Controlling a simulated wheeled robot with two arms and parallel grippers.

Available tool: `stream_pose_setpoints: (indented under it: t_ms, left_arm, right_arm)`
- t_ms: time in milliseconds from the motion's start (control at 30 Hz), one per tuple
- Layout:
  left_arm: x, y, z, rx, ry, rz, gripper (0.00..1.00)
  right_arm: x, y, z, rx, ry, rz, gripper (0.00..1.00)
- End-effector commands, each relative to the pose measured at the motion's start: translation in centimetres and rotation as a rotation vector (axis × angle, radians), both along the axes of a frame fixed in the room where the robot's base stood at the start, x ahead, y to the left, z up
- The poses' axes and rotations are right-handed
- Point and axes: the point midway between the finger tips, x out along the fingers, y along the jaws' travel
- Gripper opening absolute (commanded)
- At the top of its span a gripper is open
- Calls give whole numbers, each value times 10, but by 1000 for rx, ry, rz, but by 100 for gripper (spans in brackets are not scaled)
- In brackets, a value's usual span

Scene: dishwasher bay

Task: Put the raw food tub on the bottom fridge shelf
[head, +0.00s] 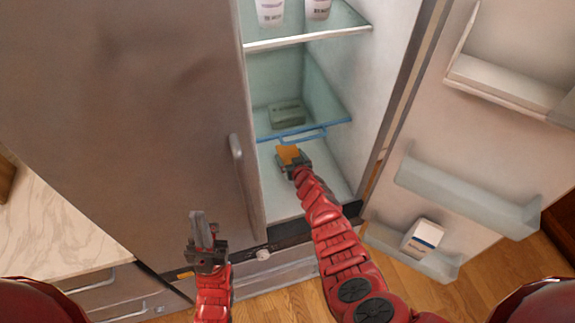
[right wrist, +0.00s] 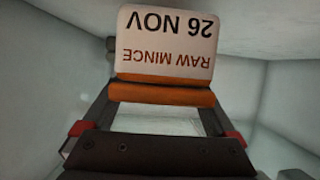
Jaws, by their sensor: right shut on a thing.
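The raw food tub (head: 291,155) shows as an orange piece at the tip of my right gripper (head: 294,163), inside the open fridge. It is low down, over the pale bottom shelf (head: 275,195) and below the blue-edged shelf (head: 335,115). In the right wrist view, my right gripper (right wrist: 162,100) is shut on the tub's orange part (right wrist: 162,93). A white label (right wrist: 168,42) reading RAW MINCE 26 NOV shows upside down. I cannot tell whether the tub touches the shelf. My left gripper (head: 202,232) is outside, before the closed left door; its jaw gap is unclear.
A grey-green box (head: 287,114) sits on the blue-edged shelf. White tubs (head: 270,12) stand on the glass shelf above. The open right door (head: 440,150) has bins, one holding a white carton (head: 422,237). The closed door's handle (head: 238,160) is left of the opening.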

Motion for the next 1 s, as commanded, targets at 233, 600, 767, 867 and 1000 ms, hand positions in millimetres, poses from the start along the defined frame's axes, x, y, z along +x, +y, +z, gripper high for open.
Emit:
stream_pose_setpoints:
  t_ms: [233, 600, 767, 867, 1000]
  left_arm:
    - [0, 0, -33, 0, 0, 0, 0]
    - [0, 0, -31, 0, 0, 0, 0]
    - [0, 0, -30, 0, 0, 0, 0]
    - [0, 0, -29, 0, 0, 0, 0]
    - [0, 0, -20, 0, 0, 0, 0]
  right_arm:
    - [1, -1, -34, 1, -2, -1, 0]
    - [0, 0, -34, 1, 0, -1, 99]
    - [0, -1, -34, 0, 1, -1, 100]
    - [0, -1, -32, 0, 0, -1, 100]
    - [-5, -3, -27, -2, 1, -1, 100]
